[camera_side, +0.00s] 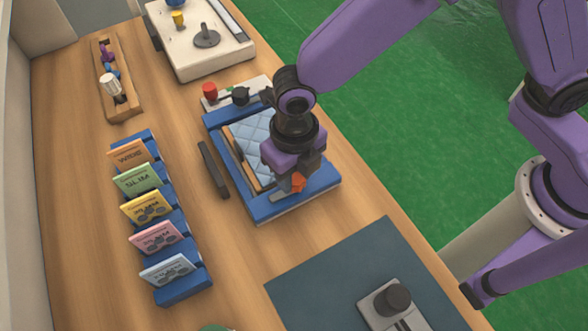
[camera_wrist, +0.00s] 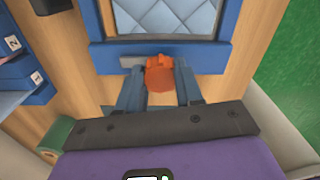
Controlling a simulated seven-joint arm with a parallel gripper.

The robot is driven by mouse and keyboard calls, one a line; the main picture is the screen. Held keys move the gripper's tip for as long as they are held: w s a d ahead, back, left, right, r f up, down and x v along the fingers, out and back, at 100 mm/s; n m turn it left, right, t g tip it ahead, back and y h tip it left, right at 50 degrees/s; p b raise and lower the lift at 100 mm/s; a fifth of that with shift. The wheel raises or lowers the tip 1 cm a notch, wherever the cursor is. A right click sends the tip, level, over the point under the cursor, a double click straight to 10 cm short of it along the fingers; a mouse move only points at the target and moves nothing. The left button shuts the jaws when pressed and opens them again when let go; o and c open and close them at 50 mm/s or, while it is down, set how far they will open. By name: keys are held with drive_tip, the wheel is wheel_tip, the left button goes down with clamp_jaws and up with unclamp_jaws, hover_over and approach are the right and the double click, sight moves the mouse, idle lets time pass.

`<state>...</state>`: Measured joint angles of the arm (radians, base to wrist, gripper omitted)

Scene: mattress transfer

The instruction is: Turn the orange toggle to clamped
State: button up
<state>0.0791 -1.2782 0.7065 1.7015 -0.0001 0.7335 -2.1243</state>
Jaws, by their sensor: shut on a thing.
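The orange toggle (camera_wrist: 159,74) sits at the near edge of a blue frame (camera_wrist: 222,53) in the wrist view. My gripper (camera_wrist: 158,84) has its two fingers on either side of the toggle and is shut on it. In the side view the toggle (camera_side: 298,182) shows just below my gripper (camera_side: 290,186), at the front of the blue frame (camera_side: 262,213). A grey plate (camera_wrist: 131,62) lies beside the toggle on its left. A light blue quilted mattress (camera_side: 252,138) lies inside the frame. My gripper hides part of the frame, and I cannot tell the toggle's exact angle.
A blue rack of coloured cards (camera_side: 183,289) stands to the left. A dark bar (camera_side: 213,169) lies between rack and frame. A red knob (camera_side: 210,91) and black knob (camera_side: 240,96) are behind the frame. A dark mat (camera_side: 320,285) with a black-knobbed device (camera_side: 392,301) is in front.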

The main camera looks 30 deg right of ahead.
drive_tip(key=shift+m, duration=0.3)
drive_tip(key=m, duration=1.2)
drive_tip(key=shift+d+m, duration=0.1)
drive_tip(key=shift+m, duration=0.3)
drive_tip(key=m, duration=0.4)
drive_tip(key=shift+m, duration=0.3)
drive_tip(key=o, duration=1)
drive_tip(key=shift+o, duration=0.2)
drive_tip(key=shift+r, duration=0.1)
